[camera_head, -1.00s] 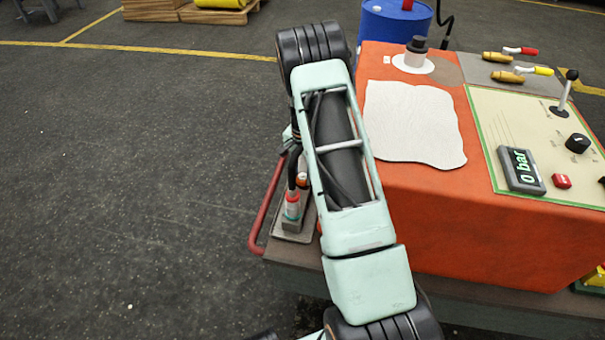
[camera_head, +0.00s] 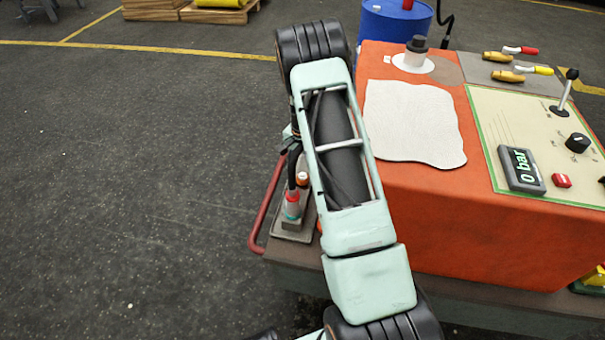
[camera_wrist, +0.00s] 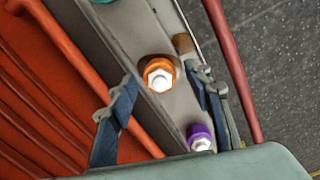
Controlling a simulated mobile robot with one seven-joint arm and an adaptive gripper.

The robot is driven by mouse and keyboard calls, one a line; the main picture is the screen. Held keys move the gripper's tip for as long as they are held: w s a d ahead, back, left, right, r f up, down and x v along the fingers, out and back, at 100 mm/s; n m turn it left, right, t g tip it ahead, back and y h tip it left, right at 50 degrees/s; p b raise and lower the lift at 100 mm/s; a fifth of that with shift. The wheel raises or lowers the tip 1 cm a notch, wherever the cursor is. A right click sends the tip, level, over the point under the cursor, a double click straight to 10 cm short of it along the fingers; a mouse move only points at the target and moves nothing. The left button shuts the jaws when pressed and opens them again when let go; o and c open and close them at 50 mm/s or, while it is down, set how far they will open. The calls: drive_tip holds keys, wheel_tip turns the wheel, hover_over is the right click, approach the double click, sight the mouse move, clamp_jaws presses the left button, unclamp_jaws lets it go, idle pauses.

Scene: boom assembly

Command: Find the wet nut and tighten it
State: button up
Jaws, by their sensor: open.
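In the wrist view a bright, pale hex nut (camera_wrist: 160,80) sits in an orange collar (camera_wrist: 153,65) on a grey bar (camera_wrist: 142,30). A second pale nut (camera_wrist: 202,144) sits in a purple collar (camera_wrist: 196,130) nearer the wrist. Part of a teal collar (camera_wrist: 102,1) shows at the top edge. I cannot tell which nut is wet. My gripper (camera_wrist: 160,80) is open, its two dark blue fingers on either side of the orange-collared nut in the picture. Whether they touch anything is unclear. In the head view my arm hides most of the gripper.
A brown cylinder (camera_wrist: 184,43) stands near the right finger. In the head view, an orange console (camera_head: 450,230) carries a white cloth (camera_head: 412,125) and a "0 bar" display (camera_head: 522,170).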

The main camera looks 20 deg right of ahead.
sight(302, 178)
wheel_tip(302, 178, up, 12)
drive_tip(key=shift+f, duration=0.15)
idle(0.4)
wheel_tip(302, 178, down, 12)
drive_tip(key=n, duration=2.1)
drive_tip(key=shift+f+n, duration=0.1)
drive_tip(key=shift+n, duration=0.2)
